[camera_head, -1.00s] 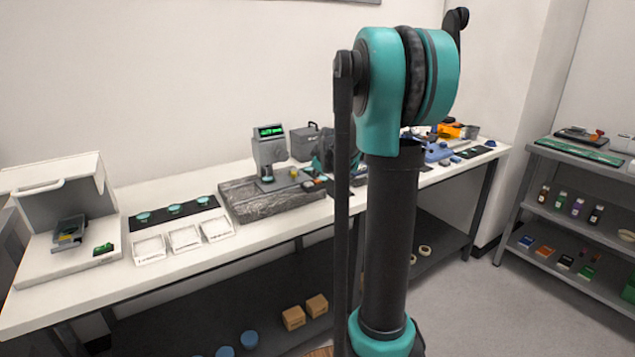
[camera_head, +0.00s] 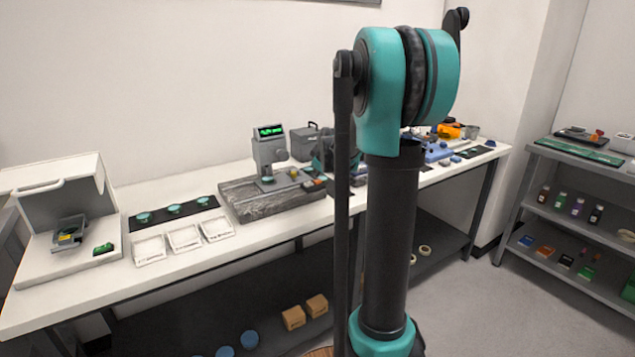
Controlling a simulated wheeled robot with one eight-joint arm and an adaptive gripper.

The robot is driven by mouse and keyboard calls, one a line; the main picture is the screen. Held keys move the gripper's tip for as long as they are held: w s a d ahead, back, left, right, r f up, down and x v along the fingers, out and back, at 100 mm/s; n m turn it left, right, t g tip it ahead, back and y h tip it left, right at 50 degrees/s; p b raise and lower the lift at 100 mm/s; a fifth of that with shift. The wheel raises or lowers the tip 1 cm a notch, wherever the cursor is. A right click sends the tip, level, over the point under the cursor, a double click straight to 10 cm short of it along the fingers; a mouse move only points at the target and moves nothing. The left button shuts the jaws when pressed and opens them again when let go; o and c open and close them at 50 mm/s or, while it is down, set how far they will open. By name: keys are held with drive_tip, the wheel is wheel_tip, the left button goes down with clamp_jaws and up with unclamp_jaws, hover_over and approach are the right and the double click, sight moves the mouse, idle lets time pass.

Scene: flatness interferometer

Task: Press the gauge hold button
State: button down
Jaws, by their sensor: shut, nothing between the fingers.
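The gauge (camera_head: 269,152) is a grey stand with a lit green display (camera_head: 270,131) on top. It stands on a dark grey stone plate (camera_head: 262,206) on the white bench. The hold button is too small to tell apart at this distance. The dark and teal end of my arm, with my gripper (camera_head: 319,162), shows just right of the gauge, beyond the near arm links. It is shut and appears empty. Its fingertips are largely hidden or too small to make out, and I cannot tell whether it touches anything.
A yellow part (camera_head: 294,173) lies right of the gauge. Left are a black strip (camera_head: 158,219) with teal discs, white trays (camera_head: 184,238) and an open-fronted grey station (camera_head: 62,195). A grey case (camera_head: 305,140) stands behind. My arm hides the bench's middle.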

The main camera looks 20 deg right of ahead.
sight(318, 182)
drive_tip(key=shift+f, duration=0.1)
drive_tip(key=shift+f, duration=0.3)
drive_tip(key=shift+f, duration=0.45)
idle(0.9)
drive_tip(key=shift+r, duration=0.85)
drive_tip(key=shift+r, duration=2.55)
